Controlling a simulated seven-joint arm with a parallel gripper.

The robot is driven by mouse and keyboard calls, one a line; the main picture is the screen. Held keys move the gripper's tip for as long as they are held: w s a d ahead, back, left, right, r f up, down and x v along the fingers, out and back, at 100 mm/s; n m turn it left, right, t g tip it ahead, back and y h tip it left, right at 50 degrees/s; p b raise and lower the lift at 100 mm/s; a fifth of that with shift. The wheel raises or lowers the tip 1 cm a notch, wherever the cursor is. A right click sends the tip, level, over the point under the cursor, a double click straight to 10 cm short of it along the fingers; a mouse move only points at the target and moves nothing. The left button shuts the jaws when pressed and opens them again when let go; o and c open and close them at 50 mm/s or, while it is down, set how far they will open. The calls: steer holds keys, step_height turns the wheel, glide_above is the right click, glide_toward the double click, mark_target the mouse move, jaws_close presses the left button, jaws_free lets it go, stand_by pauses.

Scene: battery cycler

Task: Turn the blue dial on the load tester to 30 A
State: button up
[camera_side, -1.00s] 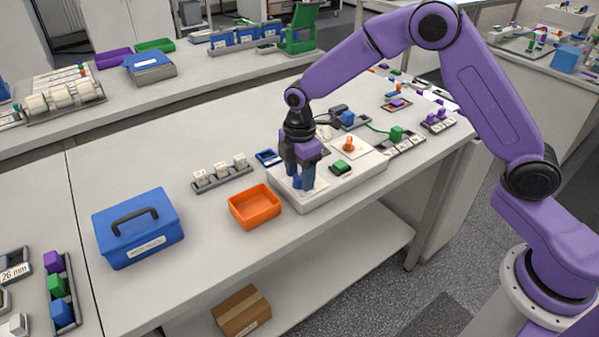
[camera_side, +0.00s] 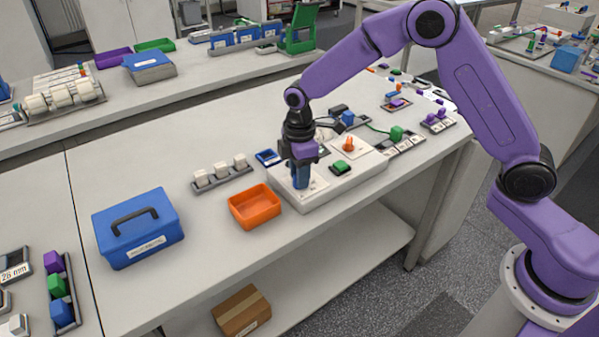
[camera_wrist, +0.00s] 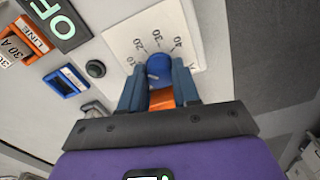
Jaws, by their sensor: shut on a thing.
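The white load tester (camera_side: 285,203) stands on the bench; its panel also fills much of the wrist view (camera_wrist: 95,45). The blue dial (camera_wrist: 159,68) sits on a white scale plate (camera_wrist: 150,22) marked 10, 20, 30 and 40. My gripper (camera_wrist: 157,82) is shut on the dial, one blue finger on each side. The dial's visible end faces the upper side of the scale, around 30, but I cannot read its exact pointing. In the side view my gripper (camera_side: 300,184) points down over the tester's near left end and hides the dial.
An orange tray (camera_side: 254,207) and a blue case (camera_side: 138,228) stand left of the tester. A green button (camera_side: 340,167) and an orange knob (camera_side: 348,144) are on the tester to the right. The wrist view shows a display reading OF, cut off (camera_wrist: 58,18), and a 30 A LINE label (camera_wrist: 27,40).

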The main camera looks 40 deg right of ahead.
steer(key=m, duration=1.3)
stand_by(0.5)
steer(key=o, duration=1.1)
steer(key=shift+c, duration=0.2)
step_height(320, 180, up, 18)
steer(key=shift+f, duration=0.25)
